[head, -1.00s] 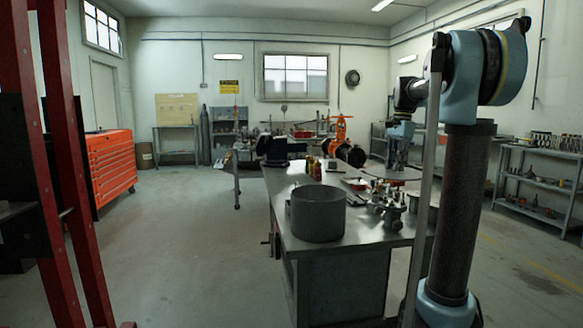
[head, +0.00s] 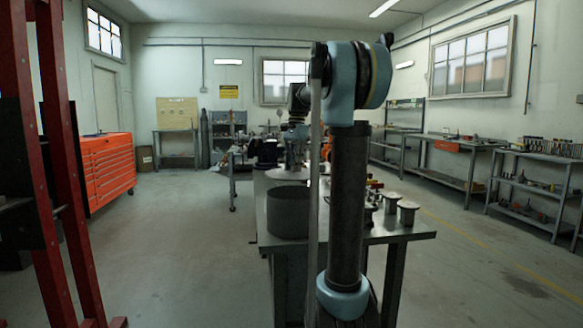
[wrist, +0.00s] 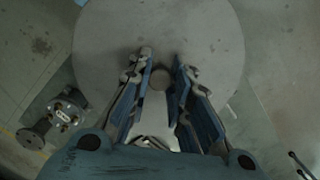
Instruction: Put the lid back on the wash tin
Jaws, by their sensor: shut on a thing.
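The wash tin (head: 289,214) is a wide, grey, open-topped round tin standing upright on the near end of the metal workbench. The lid (head: 287,174) is a flat grey disc held level above the bench, apart from the tin and just over its rim in the picture. In the wrist view the lid (wrist: 205,35) fills the upper middle. My gripper (wrist: 162,66) is shut on the small round knob (wrist: 160,79) at the lid's centre. In the head view my gripper (head: 294,150) is small and partly hidden by my arm. The tin is not visible in the wrist view, where the lid blocks much.
Metal pieces with round flanges (head: 408,212) stand on the bench, right of my arm. Metal parts (wrist: 62,118) also show at the wrist view's lower left. A red frame (head: 62,170) stands at the left foreground, with an orange tool chest (head: 107,168) behind. Floor between is clear.

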